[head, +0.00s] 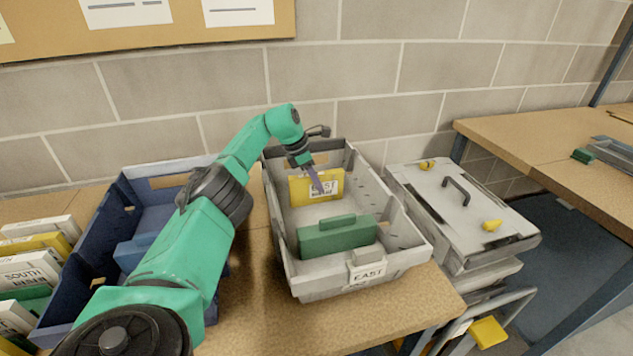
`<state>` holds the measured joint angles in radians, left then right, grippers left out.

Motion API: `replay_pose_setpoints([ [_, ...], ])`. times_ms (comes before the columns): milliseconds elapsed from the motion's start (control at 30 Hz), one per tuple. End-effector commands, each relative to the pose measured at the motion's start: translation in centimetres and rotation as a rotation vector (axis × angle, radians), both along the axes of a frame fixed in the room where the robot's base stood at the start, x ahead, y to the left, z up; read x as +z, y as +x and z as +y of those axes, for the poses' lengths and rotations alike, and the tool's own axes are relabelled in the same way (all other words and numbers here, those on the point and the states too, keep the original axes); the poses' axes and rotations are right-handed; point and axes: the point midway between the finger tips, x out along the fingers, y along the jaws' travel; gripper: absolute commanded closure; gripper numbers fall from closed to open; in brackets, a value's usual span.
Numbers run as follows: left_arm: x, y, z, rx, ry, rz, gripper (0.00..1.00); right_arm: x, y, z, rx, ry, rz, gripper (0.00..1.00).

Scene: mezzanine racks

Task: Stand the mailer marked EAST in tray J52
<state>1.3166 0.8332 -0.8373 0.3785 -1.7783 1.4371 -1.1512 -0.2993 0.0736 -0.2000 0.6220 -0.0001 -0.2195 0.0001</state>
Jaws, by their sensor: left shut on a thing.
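The yellow mailer (299,191), with a white label reading EAST, stands roughly upright inside the grey tray (412,262), toward its back wall. My left gripper (318,180) reaches in from above and is shut on the mailer's top edge. The gripper covers part of the label. I cannot tell whether the mailer's lower edge touches the tray floor. The tray's front card seems to read EAST; no J52 marking is legible. My right gripper is not in view.
A blue tray (128,190) stands left, partly behind my arm. Several mailers (30,268) fill the far left. A lidded grey case (455,205) stands right, and another table (545,150) beyond.

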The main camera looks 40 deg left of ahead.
Motion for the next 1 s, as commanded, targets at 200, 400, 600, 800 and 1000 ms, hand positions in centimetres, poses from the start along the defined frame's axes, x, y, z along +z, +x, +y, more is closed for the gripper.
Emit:
replay_pose_setpoints([
  [200,-0.1,0.0,0.0,0.000,0.000,0.001,0.43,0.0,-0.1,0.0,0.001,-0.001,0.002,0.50],
  [400,0.0,0.0,0.0,0.000,0.000,0.000,0.43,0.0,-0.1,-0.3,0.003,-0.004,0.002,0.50],
  [600,2.7,-0.9,0.7,0.001,0.002,-0.004,0.43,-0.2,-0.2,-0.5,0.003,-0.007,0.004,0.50],
  [800,8.1,-2.6,1.9,0.002,0.001,-0.005,0.43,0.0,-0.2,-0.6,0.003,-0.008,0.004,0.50],
  [1000,11.0,-3.7,2.6,0.000,0.001,0.000,0.43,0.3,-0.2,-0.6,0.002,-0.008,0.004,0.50],
])
